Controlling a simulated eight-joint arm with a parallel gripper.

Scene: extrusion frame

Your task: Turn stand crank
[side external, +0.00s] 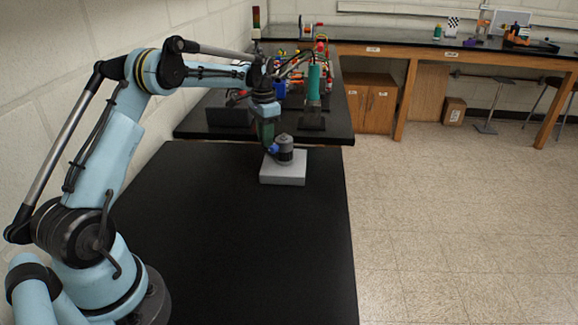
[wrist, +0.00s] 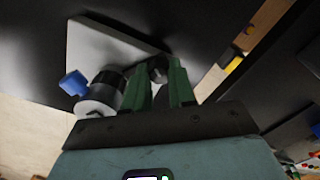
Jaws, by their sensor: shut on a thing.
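The crank stand has a pale grey slab base (side external: 291,178) with a dark grey cylinder (side external: 284,150) upright on it. A small blue part (side external: 273,149) sticks out from the cylinder's side. In the wrist view the slab (wrist: 100,45), cylinder (wrist: 108,90) and blue part (wrist: 73,83) show left of the fingers. My gripper (side external: 267,142) is at the cylinder's left side, pointing down. In the wrist view its green fingers (wrist: 161,75) are close around a small dark piece of the crank, mostly hidden between them. The blue part is outside the fingers.
The stand is on a black table (side external: 240,240) with free room in front. A second black table (side external: 335,125) behind holds a teal cylinder (side external: 314,82) on a dark stand and several colourful parts. A long wooden bench (side external: 430,50) runs along the back wall.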

